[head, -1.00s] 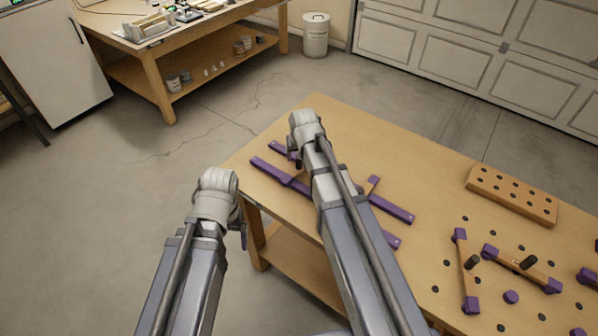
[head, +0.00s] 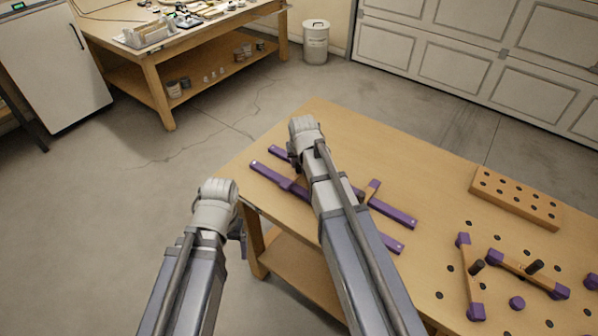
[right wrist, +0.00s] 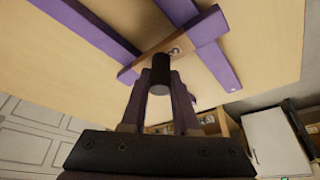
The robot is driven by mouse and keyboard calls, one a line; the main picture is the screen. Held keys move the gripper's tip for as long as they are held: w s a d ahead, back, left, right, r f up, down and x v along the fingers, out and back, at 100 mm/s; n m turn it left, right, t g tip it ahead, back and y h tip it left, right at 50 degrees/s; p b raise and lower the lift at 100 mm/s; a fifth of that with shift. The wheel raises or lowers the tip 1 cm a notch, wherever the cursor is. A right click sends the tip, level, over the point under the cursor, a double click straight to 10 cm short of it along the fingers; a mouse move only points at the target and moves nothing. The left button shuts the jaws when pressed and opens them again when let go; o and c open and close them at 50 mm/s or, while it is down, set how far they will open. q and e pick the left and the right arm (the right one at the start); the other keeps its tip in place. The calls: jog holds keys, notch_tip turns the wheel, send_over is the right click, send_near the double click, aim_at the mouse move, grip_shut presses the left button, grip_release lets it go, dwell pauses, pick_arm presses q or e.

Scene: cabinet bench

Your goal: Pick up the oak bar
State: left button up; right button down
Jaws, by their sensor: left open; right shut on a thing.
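In the right wrist view, an oak bar (right wrist: 184,42) with purple end pieces lies across two long purple rails (right wrist: 88,26) on the table. A black upright knob (right wrist: 160,66) stands on the bar. My right gripper (right wrist: 160,92) is shut on this knob. In the head view my right arm covers the gripper and most of that bar, and the purple rails (head: 392,213) show on both sides of the arm. My left gripper (head: 239,238) is open, off the table's left edge, mostly hidden by its own wrist.
Two more oak bars with purple ends and black knobs, one (head: 468,280) and another (head: 522,270), lie on the table (head: 390,140) at right. A wooden block with holes (head: 514,198) lies behind them. A purple round piece (head: 517,303) is nearby.

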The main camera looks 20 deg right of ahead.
aim_at(299, 161)
pick_arm(q)
jog(key=shift+r, duration=0.15)
pick_arm(e)
jog(key=shift+r, duration=0.15)
notch_tip(299, 161, up, 10)
jog(key=p, duration=1)
pick_arm(q)
notch_tip(299, 161, up, 10)
jog(key=shift+c, duration=0.2)
pick_arm(e)
jog(key=shift+f, duration=0.2)
